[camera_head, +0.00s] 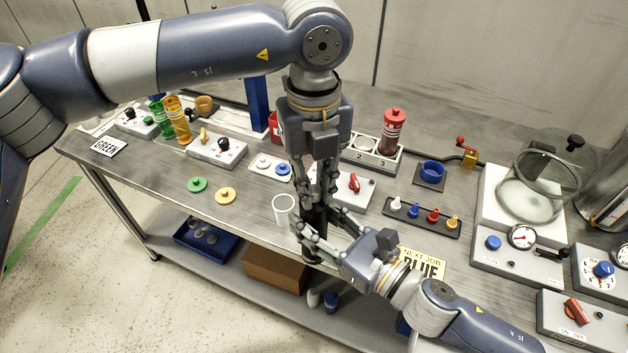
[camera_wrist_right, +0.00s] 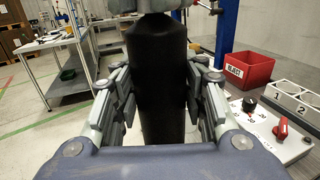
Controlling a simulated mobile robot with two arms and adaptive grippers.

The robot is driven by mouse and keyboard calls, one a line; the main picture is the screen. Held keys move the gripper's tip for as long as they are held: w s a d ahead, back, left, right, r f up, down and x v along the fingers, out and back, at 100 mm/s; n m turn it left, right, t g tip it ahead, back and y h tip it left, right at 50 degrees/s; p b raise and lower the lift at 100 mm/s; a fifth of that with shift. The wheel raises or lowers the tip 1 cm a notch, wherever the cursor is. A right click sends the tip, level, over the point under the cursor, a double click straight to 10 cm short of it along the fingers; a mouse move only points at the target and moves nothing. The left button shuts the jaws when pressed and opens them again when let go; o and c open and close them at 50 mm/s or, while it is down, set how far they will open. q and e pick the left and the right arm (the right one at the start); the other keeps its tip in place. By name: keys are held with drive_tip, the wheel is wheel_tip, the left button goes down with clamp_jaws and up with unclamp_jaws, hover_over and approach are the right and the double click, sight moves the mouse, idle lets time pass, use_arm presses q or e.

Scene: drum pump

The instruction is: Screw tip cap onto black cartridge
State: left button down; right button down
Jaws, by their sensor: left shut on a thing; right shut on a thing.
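The black cartridge (camera_head: 316,218) stands upright at the table's front edge, below my left gripper. It also fills the middle of the right wrist view (camera_wrist_right: 157,75). My right gripper (camera_head: 318,232) is shut on the cartridge from the side, with one finger on either side of it. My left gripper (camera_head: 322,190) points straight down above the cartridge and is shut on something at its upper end. That thing is hidden between the fingers, so I cannot make out the tip cap or whether it touches the cartridge.
A white cup (camera_head: 283,209) stands just left of the cartridge. A black tray (camera_head: 421,220) with small coloured tips lies to the right. A panel with a red switch (camera_head: 354,187) sits close behind. A red bin (camera_wrist_right: 245,70) stands behind.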

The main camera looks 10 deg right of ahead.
use_arm(q)
drive_tip(key=m, duration=2)
drive_tip(key=shift+f, duration=0.1)
drive_tip(key=m, duration=0.3)
drive_tip(key=shift+w+m, duration=0.1)
drive_tip(key=shift+m, duration=0.2)
drive_tip(key=m, duration=0.4)
drive_tip(key=c, duration=1.5)
unclamp_jaws()
